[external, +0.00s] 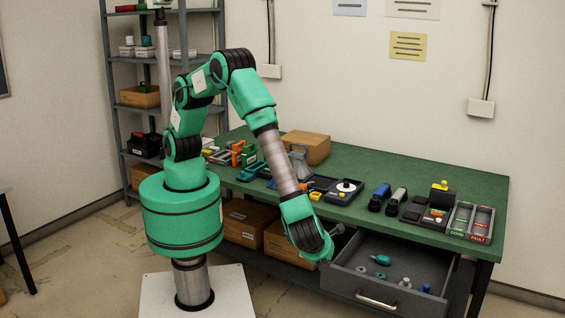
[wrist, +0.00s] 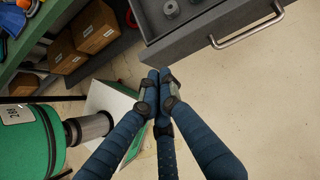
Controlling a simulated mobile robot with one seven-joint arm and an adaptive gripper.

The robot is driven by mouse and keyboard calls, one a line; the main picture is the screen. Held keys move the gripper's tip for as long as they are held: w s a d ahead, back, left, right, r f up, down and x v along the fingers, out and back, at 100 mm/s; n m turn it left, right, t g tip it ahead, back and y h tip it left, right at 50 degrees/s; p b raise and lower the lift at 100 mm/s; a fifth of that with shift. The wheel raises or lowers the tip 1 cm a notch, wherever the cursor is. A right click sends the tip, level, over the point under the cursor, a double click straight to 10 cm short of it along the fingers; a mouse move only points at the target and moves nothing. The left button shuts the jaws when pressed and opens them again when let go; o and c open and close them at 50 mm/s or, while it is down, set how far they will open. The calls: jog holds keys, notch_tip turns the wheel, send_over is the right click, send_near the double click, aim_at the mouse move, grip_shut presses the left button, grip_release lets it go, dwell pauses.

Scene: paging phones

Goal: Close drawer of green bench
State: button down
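The green bench (external: 420,185) has a dark grey drawer (external: 345,283) pulled open below its right half. The drawer holds several small items, including a teal one (external: 381,260) and a blue one (external: 426,288). Its pale bar handle (external: 376,301) is on the front face. In the wrist view the drawer front (wrist: 205,38) and handle (wrist: 247,32) are at the upper right. My gripper (wrist: 160,74) has its dark blue fingers together with nothing between them. In the external view my gripper (external: 334,236) is by the drawer's left side, apart from the handle.
Cardboard boxes (external: 247,222) sit on the shelf under the bench, left of the drawer. The benchtop carries phones (external: 397,200), trays (external: 468,221) and tools. A metal shelf rack (external: 112,95) stands behind my arm. The floor before the drawer (wrist: 260,110) is clear.

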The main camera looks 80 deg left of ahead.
jog(key=s+d+f+m+t, duration=0.1)
jog(key=s+d+f+m, duration=0.1)
jog(key=s+d+f, duration=0.2)
notch_tip(320, 180, down, 3)
jog(key=shift+s+r+m, duration=0.15)
jog(key=shift+m, duration=0.15)
jog(key=b, duration=0.3)
send_near(333, 284)
jog(key=shift+x, duration=2.6)
jog(key=w+a+p, duration=0.1)
jog(key=w+a, duration=2.1)
jog(key=w, duration=0.1)
jog(key=shift+a, duration=0.4)
